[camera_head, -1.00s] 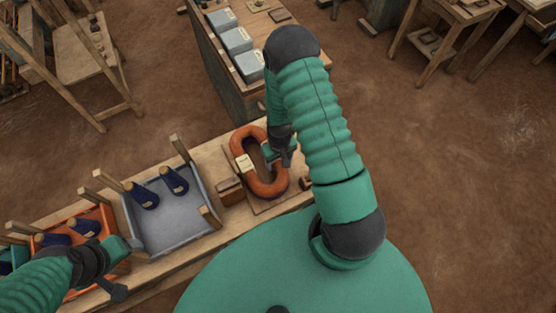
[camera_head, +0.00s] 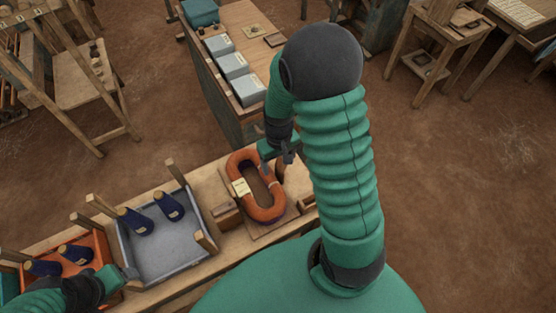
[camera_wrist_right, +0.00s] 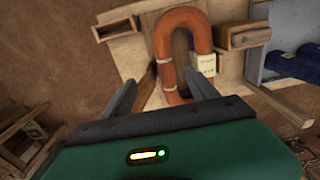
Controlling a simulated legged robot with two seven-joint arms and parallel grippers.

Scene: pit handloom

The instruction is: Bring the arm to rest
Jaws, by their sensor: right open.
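My right gripper (camera_head: 287,156) is over the far edge of the bench, just beyond an orange oblong ring (camera_head: 262,206) with a pale tag. My right arm arches up large through the middle of the head view. My left gripper (camera_head: 128,273) is low at the left, by the orange and grey trays; its jaws are too small and dark to read.
The bench (camera_head: 215,190) holds a grey tray (camera_head: 165,256) and an orange tray (camera_head: 98,243) with dark blue cones and wooden posts. A table (camera_head: 245,45) with grey boxes stands behind. Wooden frames stand at upper left and right. Open earth floor (camera_head: 460,200) lies at right.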

